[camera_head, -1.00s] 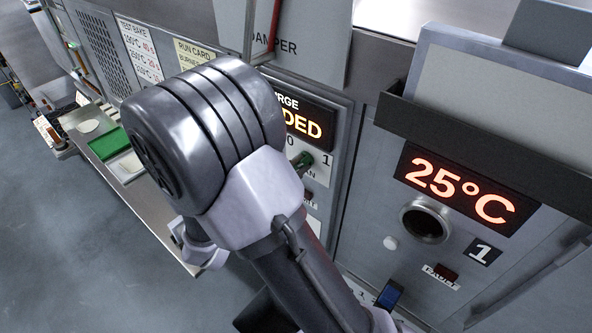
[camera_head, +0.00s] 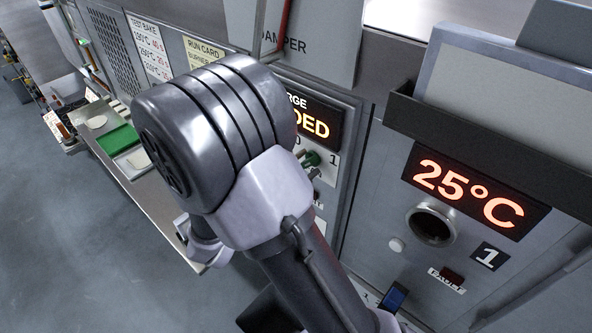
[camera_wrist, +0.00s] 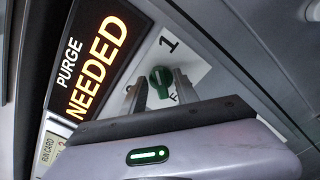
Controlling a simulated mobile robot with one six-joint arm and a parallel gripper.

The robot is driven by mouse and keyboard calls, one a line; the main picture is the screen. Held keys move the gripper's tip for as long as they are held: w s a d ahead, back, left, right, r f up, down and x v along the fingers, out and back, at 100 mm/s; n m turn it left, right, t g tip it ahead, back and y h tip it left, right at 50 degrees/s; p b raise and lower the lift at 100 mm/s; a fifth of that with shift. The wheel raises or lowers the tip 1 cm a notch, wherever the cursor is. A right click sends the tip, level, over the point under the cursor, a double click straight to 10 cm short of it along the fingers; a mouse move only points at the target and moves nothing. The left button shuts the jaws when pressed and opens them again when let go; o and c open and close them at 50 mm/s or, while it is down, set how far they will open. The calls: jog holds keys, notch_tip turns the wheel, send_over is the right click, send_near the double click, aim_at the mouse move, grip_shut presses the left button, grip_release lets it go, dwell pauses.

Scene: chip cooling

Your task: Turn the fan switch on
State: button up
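The fan switch is a green rotary knob (camera_head: 311,158) on a white plate, with "0" at its left and "1" at its right in the head view. In the wrist view the green knob (camera_wrist: 160,78) sits below the "PURGE NEEDED" display, near the "1" mark. My gripper (camera_wrist: 161,88) has one finger on each side of the knob, with a little space showing beside it. Whether the fingertips touch the knob I cannot tell. In the head view my arm hides most of the gripper and part of the switch plate.
The purge display (camera_head: 310,122) is partly hidden by my arm. To the right is a panel with a "25°C" display (camera_head: 468,192) and a round port (camera_head: 432,224). A narrow shelf (camera_head: 150,195) with a green pad (camera_head: 118,139) runs along the left. The floor at left is open.

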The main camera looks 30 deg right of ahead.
jog(key=v, duration=1.7)
jog(key=shift+a, duration=0.15)
jog(key=s+d+f+m+g+y+b, duration=0.85)
jog(key=s+f+b, duration=0.25)
jog(key=f+b, duration=0.2)
jog(key=s+a+f+m+t+y+b, duration=0.3)
jog(key=a+f+m+y+b, duration=0.1)
jog(key=f+m+y+b, duration=0.25)
jog(key=w+a+r+m+t+y+b, duration=0.1)
jog(key=a+t+y, duration=0.1)
jog(key=w+a+r+m+t+y+b, duration=0.1)
jog(key=w+a+m+t+y+b, duration=0.1)
jog(key=t, duration=0.1)
jog(key=shift+w+r+b, duration=0.15)
jog(key=shift+r+b, duration=0.05)
jog(key=shift+b, duration=0.1)
